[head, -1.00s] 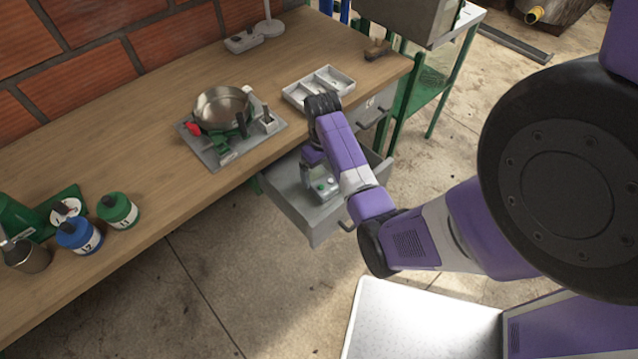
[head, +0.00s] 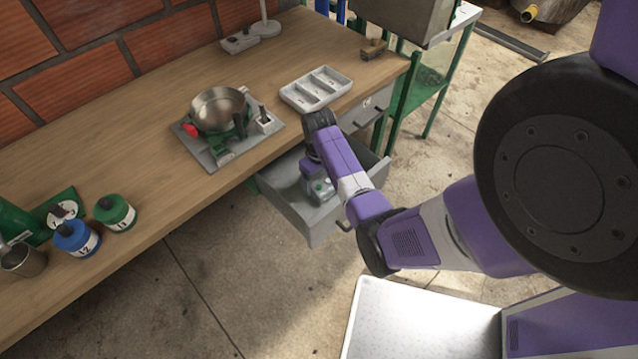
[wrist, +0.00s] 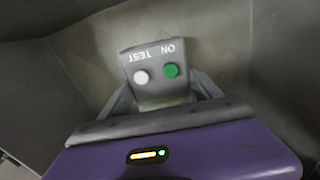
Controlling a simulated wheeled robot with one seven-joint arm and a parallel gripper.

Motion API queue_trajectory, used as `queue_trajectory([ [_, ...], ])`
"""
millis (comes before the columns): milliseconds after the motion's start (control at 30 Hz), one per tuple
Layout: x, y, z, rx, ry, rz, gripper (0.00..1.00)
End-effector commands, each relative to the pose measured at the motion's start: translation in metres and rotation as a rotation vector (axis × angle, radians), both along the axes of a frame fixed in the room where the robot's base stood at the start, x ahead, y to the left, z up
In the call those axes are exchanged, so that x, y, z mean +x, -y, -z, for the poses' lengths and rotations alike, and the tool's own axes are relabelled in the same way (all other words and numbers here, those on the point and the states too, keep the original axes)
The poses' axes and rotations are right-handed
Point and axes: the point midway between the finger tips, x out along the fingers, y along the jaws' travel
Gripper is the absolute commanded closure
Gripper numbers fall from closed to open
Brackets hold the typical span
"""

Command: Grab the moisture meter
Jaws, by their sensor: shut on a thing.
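The moisture meter (head: 320,188) is a grey device inside the open drawer (head: 312,222) under the workbench. In the wrist view its grey face (wrist: 155,62) shows a white button and a green button, with the words ON and TEST upside down. My gripper (wrist: 163,92) is shut on the meter, with a finger on either side of its body. In the head view my wrist reaches down into the drawer and hides part of the meter. The meter's lower end is hidden behind my gripper body in the wrist view.
The drawer walls stand close around my gripper. A green-framed stand (head: 430,90) is behind the bench's right end.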

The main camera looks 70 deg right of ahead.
Motion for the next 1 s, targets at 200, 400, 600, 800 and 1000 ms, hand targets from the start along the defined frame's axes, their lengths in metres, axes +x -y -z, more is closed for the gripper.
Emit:
queue_trajectory([
  [200, 0.0, 0.0, -0.001, -0.001, 0.001, 0.0, 0.82],
  [400, 0.001, 0.001, -0.005, -0.003, 0.002, 0.0, 0.82],
  [600, 0.001, 0.001, -0.028, -0.003, 0.003, -0.001, 0.82],
  [800, 0.002, 0.002, -0.083, -0.006, 0.005, -0.001, 0.82],
  [1000, 0.002, 0.002, -0.143, -0.006, 0.005, -0.001, 0.82],
])
